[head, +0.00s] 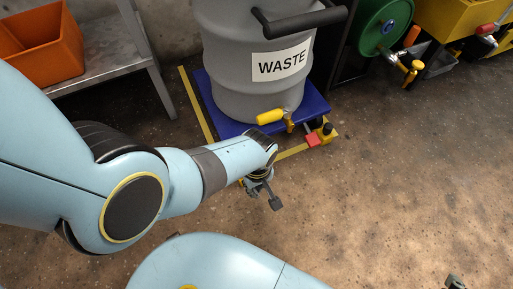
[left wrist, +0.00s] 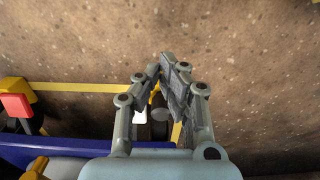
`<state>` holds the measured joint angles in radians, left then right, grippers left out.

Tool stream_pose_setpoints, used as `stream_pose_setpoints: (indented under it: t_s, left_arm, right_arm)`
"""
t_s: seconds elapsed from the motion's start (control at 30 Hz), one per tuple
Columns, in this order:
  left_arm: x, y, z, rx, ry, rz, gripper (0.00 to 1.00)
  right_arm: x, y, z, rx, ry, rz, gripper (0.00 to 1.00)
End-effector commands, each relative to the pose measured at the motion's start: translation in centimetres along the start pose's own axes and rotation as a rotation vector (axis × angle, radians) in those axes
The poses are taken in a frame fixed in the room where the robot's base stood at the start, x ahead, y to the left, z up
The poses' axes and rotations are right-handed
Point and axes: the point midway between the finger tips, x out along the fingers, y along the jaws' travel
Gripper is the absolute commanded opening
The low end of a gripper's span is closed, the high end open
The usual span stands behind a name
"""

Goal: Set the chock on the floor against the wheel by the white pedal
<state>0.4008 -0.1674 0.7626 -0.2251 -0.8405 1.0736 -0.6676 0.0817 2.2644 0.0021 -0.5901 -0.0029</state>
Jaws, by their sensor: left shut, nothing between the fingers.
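My left gripper (head: 272,203) is beside the near corner of the blue dolly (head: 316,100) under the waste drum. In the left wrist view its fingers (left wrist: 168,72) are together with nothing between them. Behind the fingers, a white pedal (left wrist: 140,117) and a grey wheel (left wrist: 160,130) show in part by the dolly's edge. A small yellow piece (left wrist: 156,98) shows beside them, mostly hidden; I cannot tell if it is the chock or whether it touches the wheel. A small dark tip at the lower right may be my right gripper (head: 455,283); its fingers cannot be made out.
The grey drum (head: 235,45) stands on the dolly, with a yellow-handled tap (head: 270,117) low on it. A red pedal (head: 312,139) is at the dolly's right corner. A yellow line (head: 195,105) frames the dolly. Floor to the right is clear.

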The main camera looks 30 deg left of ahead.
Motion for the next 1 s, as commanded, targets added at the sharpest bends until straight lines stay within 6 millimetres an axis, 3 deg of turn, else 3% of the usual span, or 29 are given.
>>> stream_pose_setpoints:
  t_s: [0.07, 0.4, 0.77, 1.0]
  left_arm:
    - [-1.1, 0.2, -0.1, 0.0, 0.003, 0.003, 0.0]
    - [-2.6, 0.1, -0.1, 0.0, 0.001, 0.001, 0.0]
    - [-2.6, 0.0, 0.0, 0.0, 0.0, 0.0, 0.0]
    - [-2.6, 0.0, 0.0, 0.119, -0.002, 0.002, 0.3]
  right_arm:
    - [-0.9, 0.1, -1.0, 0.001, -0.048, -0.003, 0.52]
    - [-3.5, 0.1, -1.5, 0.002, -0.227, -0.013, 0.52]
    - [-3.8, 0.1, -1.4, 0.002, -0.252, -0.015, 0.52]
    - [-3.7, 0.1, -1.8, 0.003, -0.231, -0.014, 0.52]
